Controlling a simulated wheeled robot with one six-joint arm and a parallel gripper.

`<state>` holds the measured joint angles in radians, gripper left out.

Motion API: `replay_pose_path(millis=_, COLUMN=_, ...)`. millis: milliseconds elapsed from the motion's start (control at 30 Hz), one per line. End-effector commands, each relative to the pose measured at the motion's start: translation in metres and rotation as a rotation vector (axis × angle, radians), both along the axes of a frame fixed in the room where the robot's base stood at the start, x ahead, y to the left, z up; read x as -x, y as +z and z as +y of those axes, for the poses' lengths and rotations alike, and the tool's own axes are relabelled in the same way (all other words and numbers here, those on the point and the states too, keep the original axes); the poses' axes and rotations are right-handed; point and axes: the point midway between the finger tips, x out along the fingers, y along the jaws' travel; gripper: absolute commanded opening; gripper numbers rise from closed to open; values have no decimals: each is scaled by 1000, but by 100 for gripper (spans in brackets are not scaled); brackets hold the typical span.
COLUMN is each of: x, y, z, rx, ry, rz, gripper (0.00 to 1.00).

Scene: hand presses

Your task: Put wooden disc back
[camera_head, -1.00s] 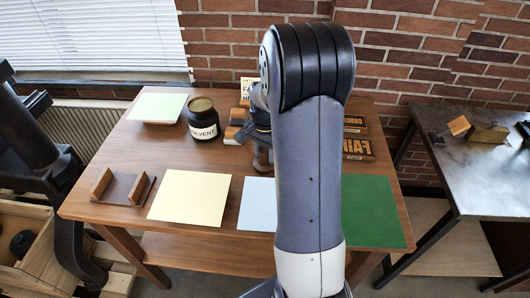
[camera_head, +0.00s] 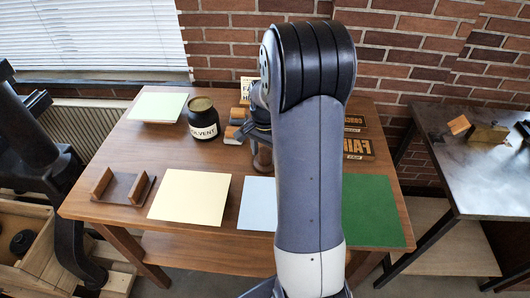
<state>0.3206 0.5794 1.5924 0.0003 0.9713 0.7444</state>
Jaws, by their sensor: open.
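My gripper (camera_head: 240,124) is above the wooden table, right of the dark jar (camera_head: 203,120) labelled "SOLVENT". It is partly hidden by my arm. Its fingers look spread, with nothing seen between them. The jar stands upright and has a round brownish top; I cannot tell whether this is the wooden disc. A small brown rounded object (camera_head: 263,159) shows just below my gripper, partly covered by it and the arm. I cannot make out a separate wooden disc.
The table (camera_head: 200,238) holds a cream sheet (camera_head: 190,197), a pale blue sheet (camera_head: 257,204), a green sheet (camera_head: 373,212), a wooden holder (camera_head: 122,187) and lettered blocks (camera_head: 358,148). Another table (camera_head: 470,185) stands at right. A black press-like frame (camera_head: 45,170) stands at left.

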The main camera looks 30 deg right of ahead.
Motion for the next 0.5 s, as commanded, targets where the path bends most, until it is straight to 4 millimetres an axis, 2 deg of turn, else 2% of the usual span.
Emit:
replay_pose_path(millis=300, x=-1, y=66, z=0, rx=2, ry=0, rz=-7, gripper=55)
replay_pose_path(millis=500, x=-1, y=101, z=0, rx=1, ry=0, rz=-4, gripper=55)
